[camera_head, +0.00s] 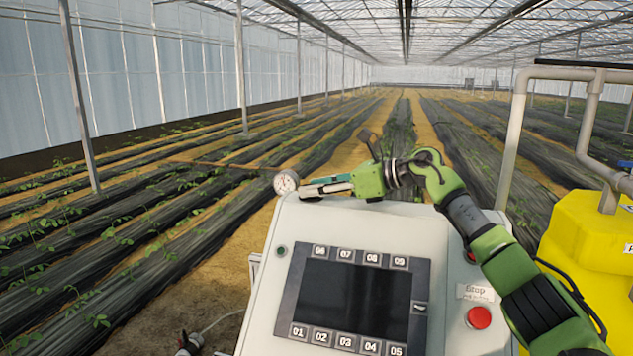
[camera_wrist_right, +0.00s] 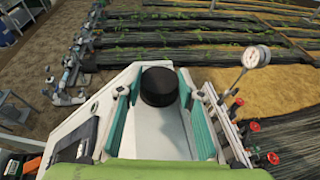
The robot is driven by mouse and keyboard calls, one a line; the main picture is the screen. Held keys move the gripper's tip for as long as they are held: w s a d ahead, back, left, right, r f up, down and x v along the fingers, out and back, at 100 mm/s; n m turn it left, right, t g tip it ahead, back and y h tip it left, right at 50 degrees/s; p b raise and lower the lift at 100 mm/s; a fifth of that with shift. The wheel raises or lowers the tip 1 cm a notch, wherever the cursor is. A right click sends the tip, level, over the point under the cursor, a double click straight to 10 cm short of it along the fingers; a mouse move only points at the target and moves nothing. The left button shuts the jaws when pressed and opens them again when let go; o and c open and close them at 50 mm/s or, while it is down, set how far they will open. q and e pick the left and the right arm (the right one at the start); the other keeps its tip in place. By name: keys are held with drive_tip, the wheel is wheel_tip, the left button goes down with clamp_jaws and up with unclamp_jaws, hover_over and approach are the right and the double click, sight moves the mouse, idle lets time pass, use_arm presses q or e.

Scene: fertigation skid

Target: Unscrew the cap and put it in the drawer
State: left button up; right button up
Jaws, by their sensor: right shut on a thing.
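My right gripper (camera_head: 312,187) reaches over the top edge of the control cabinet in the head view. In the right wrist view, its two teal fingers (camera_wrist_right: 158,84) stand on either side of a round black cap (camera_wrist_right: 158,87), and it is shut on the cap. What lies beneath the cap is hidden, so I cannot tell whether it is still seated on something. In the head view the cap is hidden. I cannot make out a drawer for certain in either view.
The pale control cabinet (camera_head: 437,235) has a dark screen and a red stop button (camera_head: 479,317). A round gauge (camera_head: 286,181) shows beyond its far left edge. A yellow tank (camera_head: 590,250) and grey pipes (camera_head: 512,130) stand to the right. Red valve handles (camera_wrist_right: 253,126) line the wrist view's right.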

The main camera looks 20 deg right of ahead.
drive_tip(key=shift+w+n+g+y, duration=0.1)
drive_tip(key=shift+n+g+y, duration=0.6)
drive_tip(key=shift+n+g, duration=0.2)
drive_tip(key=shift+d, duration=0.1)
drive_tip(key=o, duration=0.9)
drive_tip(key=shift+r, duration=0.1)
drive_tip(key=shift+r, duration=2.15)
drive_tip(key=o, duration=0.6)
